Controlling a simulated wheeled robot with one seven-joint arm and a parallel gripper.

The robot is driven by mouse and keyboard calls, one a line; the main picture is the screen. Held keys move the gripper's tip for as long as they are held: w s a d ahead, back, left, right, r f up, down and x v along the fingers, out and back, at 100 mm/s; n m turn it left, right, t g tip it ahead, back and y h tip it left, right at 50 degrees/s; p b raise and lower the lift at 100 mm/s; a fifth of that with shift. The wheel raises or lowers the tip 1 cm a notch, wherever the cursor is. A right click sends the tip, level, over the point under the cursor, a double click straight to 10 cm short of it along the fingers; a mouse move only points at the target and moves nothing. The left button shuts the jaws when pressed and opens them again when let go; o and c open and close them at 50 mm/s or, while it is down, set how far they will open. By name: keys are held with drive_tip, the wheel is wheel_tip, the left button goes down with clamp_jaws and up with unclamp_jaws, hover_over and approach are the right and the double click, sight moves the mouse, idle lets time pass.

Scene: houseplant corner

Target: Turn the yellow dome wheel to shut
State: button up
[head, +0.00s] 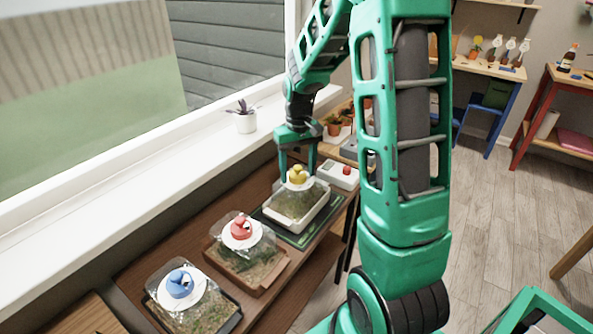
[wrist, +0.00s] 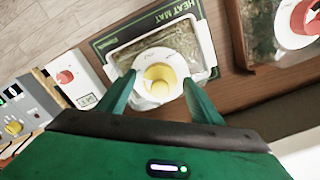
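The yellow dome wheel (head: 297,174) is a small knob on a white disc on top of a clear dome over a seed tray (head: 306,222), which sits on the dark green heat mat (head: 281,231). The yellow wheel also shows in the wrist view (wrist: 160,80), on its white disc. My gripper (head: 298,172) is above this dome, pointing down. In the wrist view my gripper (wrist: 159,98) has its two green fingers spread wide, one on each side of the white disc. I cannot tell whether the fingers touch the disc. Nothing is held.
A dome with a red wheel (head: 240,227) and one with a blue wheel (head: 179,283) stand nearer on the same bench. A white box with a red knob (head: 346,171) is just beyond the heat mat. A windowsill (head: 150,175) with a small potted plant (head: 245,120) runs along the left.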

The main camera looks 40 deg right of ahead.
drive_tip(key=shift+r, duration=0.1)
wheel_tip(320, 180, up, 11)
drive_tip(key=shift+f, duration=0.2)
idle(0.5)
idle(0.4)
drive_tip(key=s+a+f+m, duration=0.1)
drive_tip(key=s+m, duration=0.3)
drive_tip(key=s, duration=2.4)
drive_tip(key=shift+s+a+f, duration=0.2)
drive_tip(key=shift+s+a, duration=0.2)
drive_tip(key=shift+a, duration=0.25)
